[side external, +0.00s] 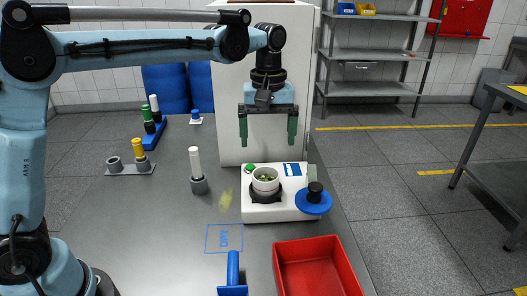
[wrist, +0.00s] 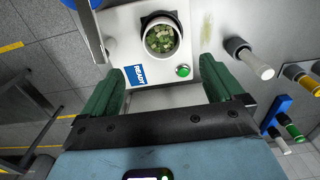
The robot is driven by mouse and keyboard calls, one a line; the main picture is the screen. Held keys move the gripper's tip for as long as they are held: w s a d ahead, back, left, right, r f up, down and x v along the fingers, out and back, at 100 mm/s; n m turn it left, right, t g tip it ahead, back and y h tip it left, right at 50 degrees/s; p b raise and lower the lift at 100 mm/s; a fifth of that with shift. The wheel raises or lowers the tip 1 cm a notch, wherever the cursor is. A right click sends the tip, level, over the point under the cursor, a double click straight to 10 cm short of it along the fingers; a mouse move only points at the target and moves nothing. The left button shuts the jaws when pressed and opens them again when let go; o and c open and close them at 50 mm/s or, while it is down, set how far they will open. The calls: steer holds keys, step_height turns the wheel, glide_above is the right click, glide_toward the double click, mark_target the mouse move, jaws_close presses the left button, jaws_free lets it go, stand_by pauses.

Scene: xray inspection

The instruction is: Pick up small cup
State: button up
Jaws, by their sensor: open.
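The small cup (side external: 265,179) is white and round and holds green pieces. It stands upright on a dark seat on the white machine (side external: 262,212). In the wrist view the cup (wrist: 161,38) is at the top centre, beyond the fingertips, with its open top facing the camera. My gripper (side external: 268,140) is open and empty, with its green fingers pointing down, above the machine and apart from the cup. In the wrist view its two fingers (wrist: 161,82) stand wide apart, with nothing between them.
A blue disc with a black knob (side external: 314,198) is at the machine's right end. A white-topped cylinder in a grey holder (side external: 198,172) stands to the left. A red tray (side external: 316,268) and a blue-handled tool (side external: 233,272) are in front. A tall white cabinet (side external: 230,110) stands behind.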

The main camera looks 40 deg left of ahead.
mark_target(265, 174)
steer(key=f, duration=1.1)
steer(key=shift+s+a+f, duration=0.1)
steer(key=shift+s+f, duration=0.1)
steer(key=c, duration=1)
steer(key=shift+c, duration=0.2)
steer(key=shift+r, duration=0.45)
step_height(265, 174, up, 4)
steer(key=shift+s+f, duration=0.15)
steer(key=shift+f, duration=0.05)
steer(key=s+d+r, duration=0.6)
steer(key=s+d, duration=0.1)
steer(key=d, duration=0.2)
steer(key=shift+d+r, duration=0.15)
steer(key=shift+r, duration=0.15)
